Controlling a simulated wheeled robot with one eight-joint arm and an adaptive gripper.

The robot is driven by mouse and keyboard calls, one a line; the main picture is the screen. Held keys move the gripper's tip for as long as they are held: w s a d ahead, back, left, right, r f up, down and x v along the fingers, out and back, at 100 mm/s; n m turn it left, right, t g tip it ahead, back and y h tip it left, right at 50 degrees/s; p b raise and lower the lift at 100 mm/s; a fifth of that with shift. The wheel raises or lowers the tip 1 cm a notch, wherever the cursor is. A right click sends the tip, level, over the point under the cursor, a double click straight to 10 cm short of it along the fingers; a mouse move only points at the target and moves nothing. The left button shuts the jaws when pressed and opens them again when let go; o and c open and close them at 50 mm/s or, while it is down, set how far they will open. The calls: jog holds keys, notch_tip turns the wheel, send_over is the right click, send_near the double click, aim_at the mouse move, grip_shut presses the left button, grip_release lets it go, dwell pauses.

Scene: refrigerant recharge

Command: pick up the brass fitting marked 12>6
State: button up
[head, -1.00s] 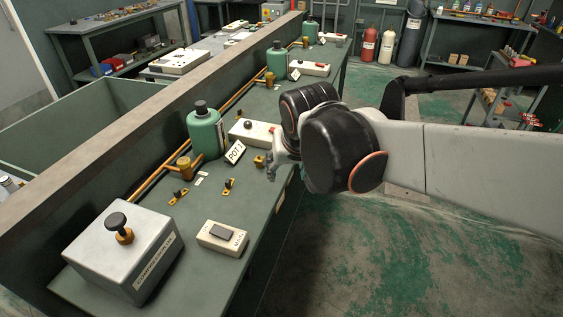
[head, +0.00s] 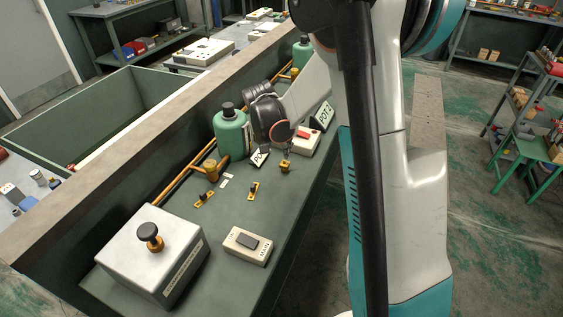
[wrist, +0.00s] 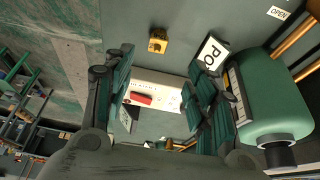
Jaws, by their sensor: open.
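A small brass fitting (head: 285,167) stands on the green bench, right of the "POT" card. It also shows in the wrist view (wrist: 158,41), just beyond my fingertips and between their lines; its marking is too small to read.
A green canister (head: 229,135) stands close to my wrist, with a "POT" card (wrist: 213,53) beside it. A white box with a red switch (head: 303,141) lies behind. A grey box with a black knob (head: 150,252) and a switch box (head: 247,246) occupy the near bench.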

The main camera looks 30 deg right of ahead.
jog(key=b, duration=0.3)
send_near(284, 163)
jog(key=x, duration=0.4)
jog(key=shift+a+f, duration=0.15)
jog(key=shift+f, duration=0.15)
jog(key=shift+d+b+x, duration=0.1)
jog(key=shift+b+x, duration=0.4)
jog(key=shift+x, duration=0.85)
jog(key=shift+d+b+x, duration=0.15)
jog(key=shift+b+x, duration=0.35)
jog(key=shift+x, duration=0.85)
jog(key=shift+r, duration=0.15)
jog(key=shift+c, duration=0.3)
jog(key=c, duration=1.2)
